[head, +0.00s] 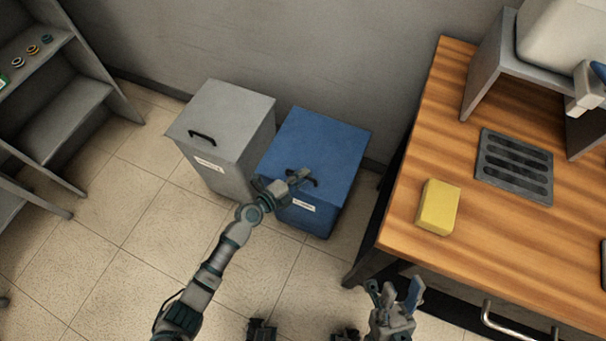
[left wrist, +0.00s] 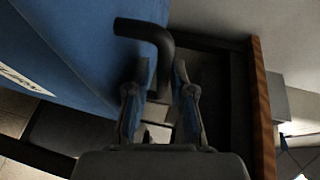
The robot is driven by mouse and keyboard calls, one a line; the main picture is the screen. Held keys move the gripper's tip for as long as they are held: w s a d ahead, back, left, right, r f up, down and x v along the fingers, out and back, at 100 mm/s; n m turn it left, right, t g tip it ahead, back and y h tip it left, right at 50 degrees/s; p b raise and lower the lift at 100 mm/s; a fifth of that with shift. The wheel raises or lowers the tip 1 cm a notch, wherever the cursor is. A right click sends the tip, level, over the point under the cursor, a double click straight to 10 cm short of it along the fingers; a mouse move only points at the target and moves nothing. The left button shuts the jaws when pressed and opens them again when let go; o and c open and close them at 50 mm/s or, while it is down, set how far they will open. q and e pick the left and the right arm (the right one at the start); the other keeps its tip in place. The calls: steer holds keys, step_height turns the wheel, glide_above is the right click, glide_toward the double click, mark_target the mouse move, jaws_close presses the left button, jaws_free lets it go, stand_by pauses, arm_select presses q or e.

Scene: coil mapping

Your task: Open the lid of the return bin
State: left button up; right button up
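A blue bin (head: 325,146) with a flat lid and a white label stands on the floor by the wall. A grey bin (head: 228,112) with a black handle (head: 203,136) and a label stands left of it. The label words are too small to read. Both lids are down. My left gripper (head: 298,177) is at the blue lid's front edge, by its dark handle (head: 312,182). In the left wrist view the fingers are apart, with part of the black bent handle (left wrist: 158,50) between them; contact is unclear. My right gripper (head: 396,291) is open and empty near the table.
A wooden table (head: 409,187) stands at the right, with a yellow block (head: 437,207) and a dark slotted tray (head: 514,167) on it. Grey shelves (head: 75,118) stand at the left. The tiled floor before the bins is clear apart from my arm.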

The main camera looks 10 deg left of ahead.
arm_select(q)
steer(key=shift+w+d, duration=0.2)
steer(key=shift+w, duration=0.05)
jaws_close()
